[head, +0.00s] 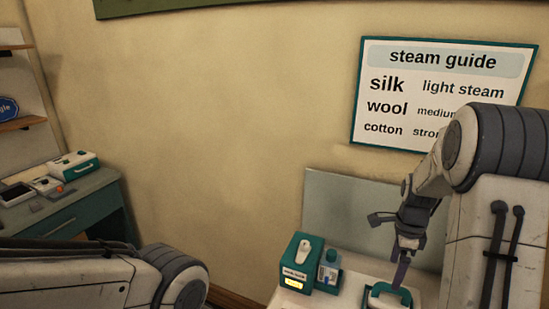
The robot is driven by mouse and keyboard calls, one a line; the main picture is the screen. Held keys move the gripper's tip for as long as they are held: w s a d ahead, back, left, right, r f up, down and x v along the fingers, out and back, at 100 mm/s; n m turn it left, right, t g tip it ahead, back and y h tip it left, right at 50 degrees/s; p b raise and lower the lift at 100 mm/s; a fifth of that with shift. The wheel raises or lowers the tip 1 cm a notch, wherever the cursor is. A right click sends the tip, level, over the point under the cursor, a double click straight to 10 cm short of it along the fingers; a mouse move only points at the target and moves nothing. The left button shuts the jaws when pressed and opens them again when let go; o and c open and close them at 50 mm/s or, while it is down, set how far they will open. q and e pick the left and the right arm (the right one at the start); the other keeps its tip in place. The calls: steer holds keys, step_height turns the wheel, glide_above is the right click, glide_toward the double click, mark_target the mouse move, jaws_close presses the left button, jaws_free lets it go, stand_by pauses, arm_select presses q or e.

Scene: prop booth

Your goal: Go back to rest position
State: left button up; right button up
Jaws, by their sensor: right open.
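My right arm comes in from the right, and its gripper (401,268) points down over the white table. Its jaws are open. A teal-and-white device with a handle (388,297) stands right below the fingertips; I cannot tell whether they touch it. Nothing shows held between the jaws. Of my left arm only pale and dark links show at the lower left; its gripper is out of view.
On the white table (345,286) stand a teal box with a lit yellow label (297,264) and a bottle in a teal holder (328,271). A steam guide sign (435,85) hangs behind. A desk (75,208) with small devices stands at left.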

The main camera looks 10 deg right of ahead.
steer(key=s+a+r+n, duration=0.2)
steer(key=a+r+n, duration=0.1)
steer(key=a+n, duration=0.55)
steer(key=s+a+r+n, duration=0.25)
steer(key=a+n, duration=0.25)
steer(key=a, duration=0.7)
steer(key=s+a+r+n, duration=0.1)
steer(key=s+a+n, duration=0.5)
steer(key=s+n, duration=0.2)
steer(key=s+a+n+y, duration=0.1)
steer(key=s+a+n, duration=0.5)
steer(key=s+n, duration=0.3)
steer(key=shift+a+r, duration=0.15)
steer(key=shift+r, duration=0.25)
